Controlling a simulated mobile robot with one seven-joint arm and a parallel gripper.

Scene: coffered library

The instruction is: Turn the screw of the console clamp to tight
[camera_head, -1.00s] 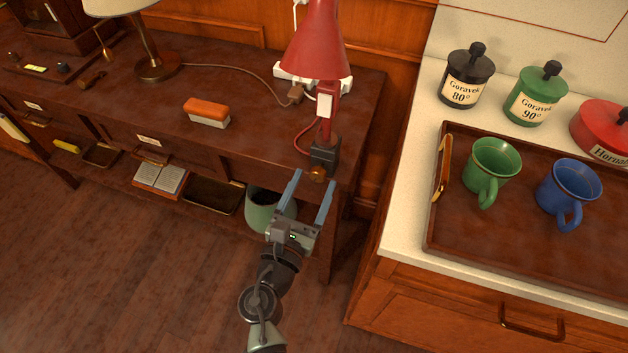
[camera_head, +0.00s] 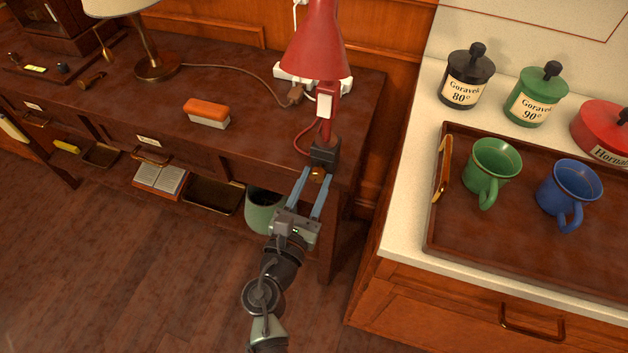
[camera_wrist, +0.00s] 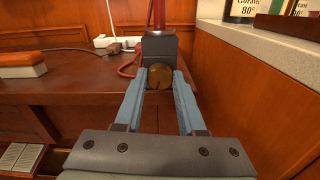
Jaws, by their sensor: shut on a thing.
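The console clamp (camera_head: 325,153) is a dark block at the front edge of the dark wooden console, under the red lamp (camera_head: 317,50). Its brass screw (camera_head: 318,174) faces forward below the block. My gripper (camera_head: 314,180) has its two blue fingers on either side of the screw and is shut on it. In the wrist view the round brass screw head (camera_wrist: 159,76) sits between the fingertips, below the clamp block (camera_wrist: 158,47). How far the screw is turned cannot be told.
The console top (camera_head: 250,110) holds an orange-and-white brush (camera_head: 206,112) and a white power strip (camera_head: 290,78). A green pot (camera_head: 262,212) stands on the low shelf behind my gripper. At right, a pale counter (camera_head: 405,200) carries a tray with two mugs.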

